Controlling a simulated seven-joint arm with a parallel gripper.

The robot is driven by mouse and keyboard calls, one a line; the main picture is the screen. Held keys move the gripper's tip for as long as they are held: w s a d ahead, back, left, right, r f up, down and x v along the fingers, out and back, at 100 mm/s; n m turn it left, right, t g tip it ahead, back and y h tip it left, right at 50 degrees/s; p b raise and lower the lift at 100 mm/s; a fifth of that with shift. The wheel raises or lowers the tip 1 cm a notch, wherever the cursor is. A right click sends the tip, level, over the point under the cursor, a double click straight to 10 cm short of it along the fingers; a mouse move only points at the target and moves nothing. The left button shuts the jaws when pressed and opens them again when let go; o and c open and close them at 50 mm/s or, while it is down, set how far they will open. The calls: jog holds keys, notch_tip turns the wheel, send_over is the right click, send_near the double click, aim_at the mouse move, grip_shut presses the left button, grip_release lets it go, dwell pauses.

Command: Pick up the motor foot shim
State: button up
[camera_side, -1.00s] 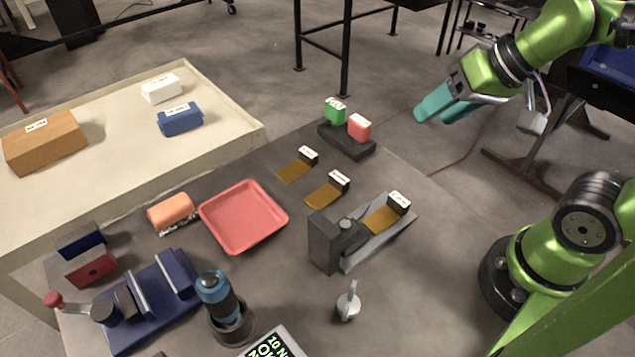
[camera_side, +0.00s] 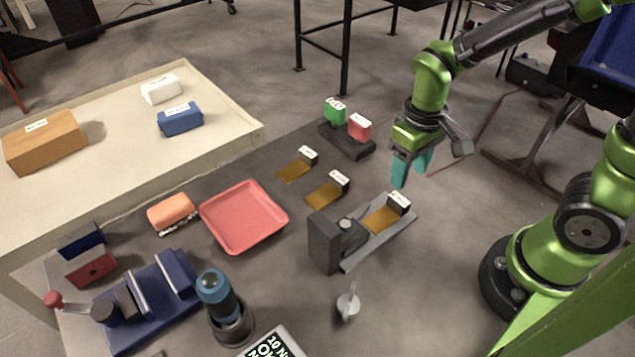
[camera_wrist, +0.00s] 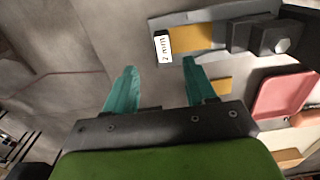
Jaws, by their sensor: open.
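Three brass shims with dark-and-white label tabs lie on the grey table. One shim (camera_side: 381,219) is on a grey holder (camera_side: 399,233) with a dark block at its near end. A second shim (camera_side: 322,197) and a third shim (camera_side: 292,172) lie farther left; a small brass piece (camera_wrist: 222,86) also shows in the wrist view. I cannot tell by name which is the motor foot shim. My gripper (camera_side: 412,174), with teal fingers, is open, empty and pointing down above the holder's far end; its fingers also show in the wrist view (camera_wrist: 160,66).
A red tray (camera_side: 230,241) lies left of the shims. A black stand (camera_side: 350,149) with green and red blocks is behind them. A blue fixture (camera_side: 150,320), a blue-topped cylinder (camera_side: 221,300) and a small metal piece (camera_side: 347,305) stand in front.

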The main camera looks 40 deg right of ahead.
aim_at(400, 199)
jog(key=f, duration=0.8)
jog(key=shift+w+a+f, duration=0.1)
jog(key=shift+a+f, duration=0.1)
jog(key=shift+a, duration=0.1)
grip_shut()
